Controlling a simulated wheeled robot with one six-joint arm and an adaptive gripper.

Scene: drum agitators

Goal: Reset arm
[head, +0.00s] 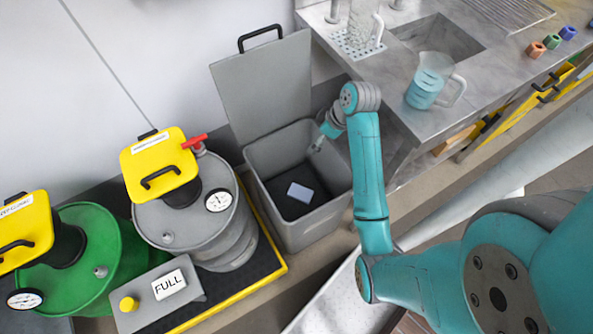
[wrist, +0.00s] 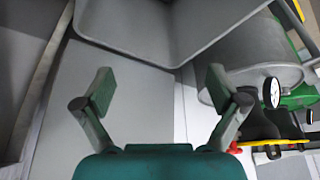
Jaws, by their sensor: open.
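My teal arm reaches from the lower right of the head view up to the grey bin. My gripper (head: 317,146) is over the bin's right rear part, near its rim. In the wrist view my gripper (wrist: 160,85) has its two fingers spread wide with nothing between them. Behind the fingers are pale grey surfaces. The grey bin (head: 320,225) stands open, with its lid (head: 262,85) raised at the back. A small light blue-grey block (head: 300,192) lies on the dark bottom inside the bin, apart from my gripper.
Left of the bin stand a grey drum (head: 190,225) with a red valve handle (head: 195,141) and a green drum (head: 95,255), both with yellow-topped agitators. A "FULL" sign box (head: 158,294) is in front. Right is a metal counter (head: 385,85) with a jug (head: 430,82) and coloured blocks (head: 552,41).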

